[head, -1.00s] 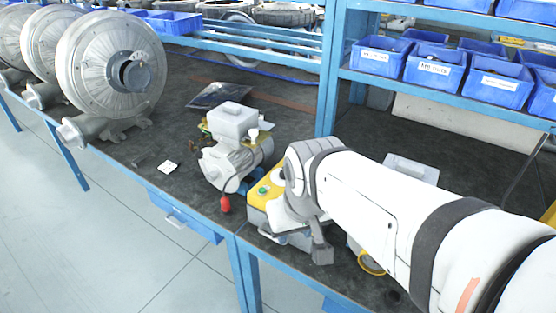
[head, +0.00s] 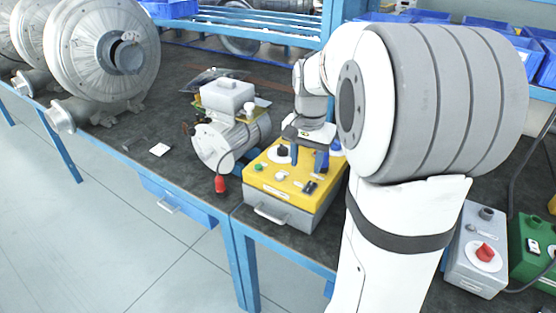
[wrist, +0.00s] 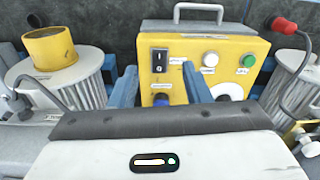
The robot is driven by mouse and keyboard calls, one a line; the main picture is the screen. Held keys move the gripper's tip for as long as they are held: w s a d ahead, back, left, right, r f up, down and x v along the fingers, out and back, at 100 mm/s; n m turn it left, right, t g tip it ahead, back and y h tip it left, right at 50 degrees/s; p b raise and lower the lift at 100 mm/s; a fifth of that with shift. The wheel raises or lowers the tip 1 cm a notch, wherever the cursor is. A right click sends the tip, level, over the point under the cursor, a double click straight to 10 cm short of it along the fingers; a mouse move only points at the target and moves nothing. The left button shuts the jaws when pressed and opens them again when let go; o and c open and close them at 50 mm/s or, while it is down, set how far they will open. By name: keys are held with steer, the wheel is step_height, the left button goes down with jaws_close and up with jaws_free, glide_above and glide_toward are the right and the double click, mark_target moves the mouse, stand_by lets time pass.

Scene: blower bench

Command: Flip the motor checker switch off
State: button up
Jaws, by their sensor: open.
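The motor checker is a yellow-topped grey box (head: 270,172) on the bench in the head view. It fills the upper middle of the wrist view (wrist: 225,48). Its black rocker switch (wrist: 159,60) appears between my two blue fingertips in the wrist view, and near the box's front right corner in the head view (head: 310,187). I cannot tell which side of the rocker is pressed. My gripper (head: 308,162) is open and empty over the right part of the box, and it also shows in the wrist view (wrist: 158,76). Contact with the switch is not visible.
A motor (head: 222,140) with a red plug (head: 220,184) stands left of the box. A grey box with a red knob (head: 484,253) and a green box (head: 535,248) stand at right. Large blowers (head: 105,55) are at left. My arm hides part of the bench.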

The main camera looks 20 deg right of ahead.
mark_target(308, 190)
steer(key=w+d+f, duration=0.1)
steer(key=d+f+m, duration=0.1)
steer(key=shift+w+f+b, duration=0.3)
steer(key=shift+w+f, duration=0.05)
steer(key=shift+w, duration=0.05)
step_height(308, 190, down, 7)
